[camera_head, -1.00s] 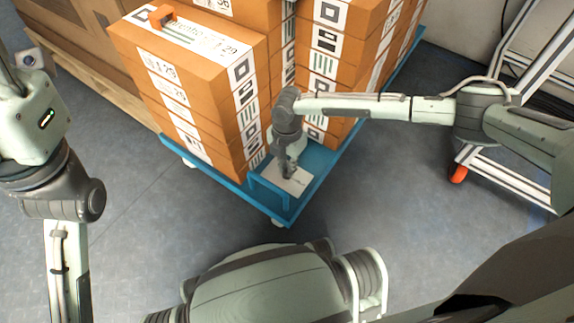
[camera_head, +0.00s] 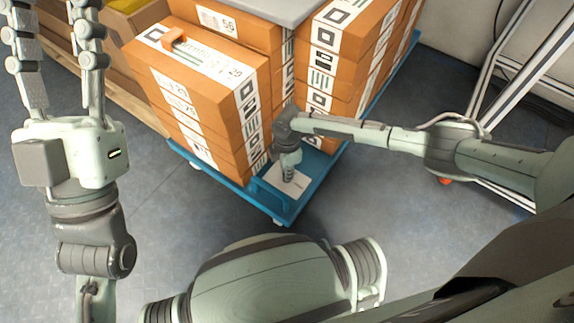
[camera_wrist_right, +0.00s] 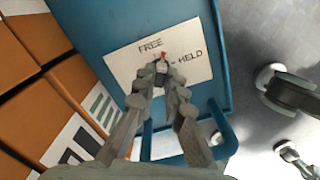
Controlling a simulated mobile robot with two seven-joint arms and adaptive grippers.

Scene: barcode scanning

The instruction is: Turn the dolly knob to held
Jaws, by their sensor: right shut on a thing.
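The blue dolly (camera_head: 271,208) carries stacked orange boxes. A white label plate (camera_wrist_right: 122,62) on its deck reads FREE and HELD; it also shows in the head view (camera_head: 297,184). The knob (camera_wrist_right: 162,67) on this plate has a red tip pointing roughly up, near FREE and left of the HELD mark; its exact angle is hard to tell. My right gripper (camera_wrist_right: 165,80) is shut on the knob, its fingers hiding most of it; in the head view it points down at the plate (camera_head: 289,172). My left gripper (camera_head: 52,40) is raised at the left, fingers spread and empty.
Orange boxes (camera_head: 190,85) stand close left of and behind my right gripper. A grey panel (camera_head: 275,10) lies at the top of the stack. A white metal frame (camera_head: 505,60) stands at the right. Floor (camera_head: 190,215) in front of the dolly is clear.

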